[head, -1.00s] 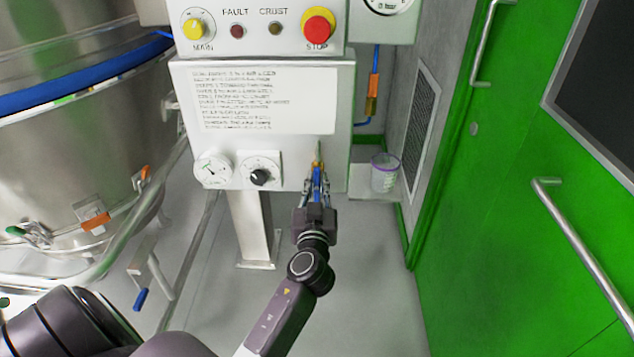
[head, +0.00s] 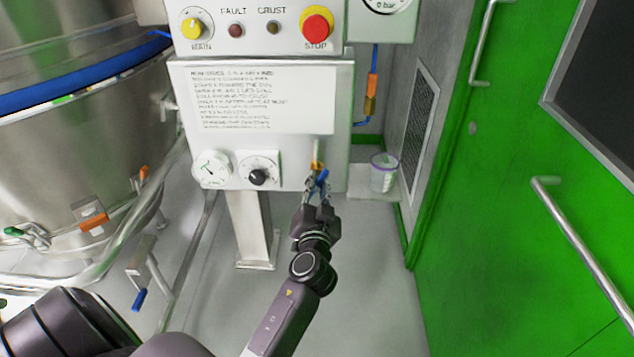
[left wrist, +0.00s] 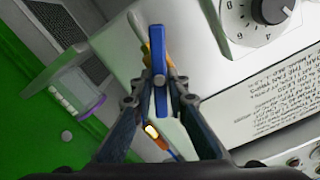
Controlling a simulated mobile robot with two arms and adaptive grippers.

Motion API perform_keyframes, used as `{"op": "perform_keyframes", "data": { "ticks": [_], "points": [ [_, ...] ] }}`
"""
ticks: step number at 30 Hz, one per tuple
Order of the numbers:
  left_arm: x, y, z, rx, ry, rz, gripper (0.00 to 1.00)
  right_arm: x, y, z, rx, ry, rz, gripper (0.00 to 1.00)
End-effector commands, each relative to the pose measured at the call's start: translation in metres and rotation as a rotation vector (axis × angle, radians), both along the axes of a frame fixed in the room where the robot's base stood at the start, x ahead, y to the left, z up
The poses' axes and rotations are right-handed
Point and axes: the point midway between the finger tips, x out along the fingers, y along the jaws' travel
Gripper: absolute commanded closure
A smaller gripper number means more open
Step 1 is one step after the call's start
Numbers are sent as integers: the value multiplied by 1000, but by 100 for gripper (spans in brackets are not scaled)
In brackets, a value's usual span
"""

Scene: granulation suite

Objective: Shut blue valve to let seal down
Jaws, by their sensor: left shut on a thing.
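The blue valve handle (head: 323,178) sits on a small brass valve body (head: 317,165) at the lower right of the white control panel. It is tilted, its upper end leaning right. In the left wrist view the blue handle (left wrist: 160,68) stands between the fingertips, with part of the brass fitting (left wrist: 146,45) behind it. My left gripper (head: 316,187) is shut on the blue handle; its fingers partly hide it in the head view. My right gripper is not in view.
The control panel (head: 210,150) carries a gauge (head: 211,169), a black knob (head: 258,177) and a red STOP button (head: 317,24). A clear tub (head: 383,173) stands on a small shelf right of the valve. A green door (head: 510,200) is at right, a steel vessel (head: 90,150) at left.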

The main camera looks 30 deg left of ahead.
Motion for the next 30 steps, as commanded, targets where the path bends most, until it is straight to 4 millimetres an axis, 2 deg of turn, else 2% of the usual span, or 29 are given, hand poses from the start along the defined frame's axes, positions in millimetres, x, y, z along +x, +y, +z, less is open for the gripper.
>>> {"op": "perform_keyframes", "data": {
  "ticks": [10,17,30],
  "points": [
    [1,-3,-4,281,177,0,100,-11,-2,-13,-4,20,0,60],
    [2,-4,-5,468,292,-1,100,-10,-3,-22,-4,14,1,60],
    [3,-6,-9,779,482,-3,100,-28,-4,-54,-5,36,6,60]
  ]
}}
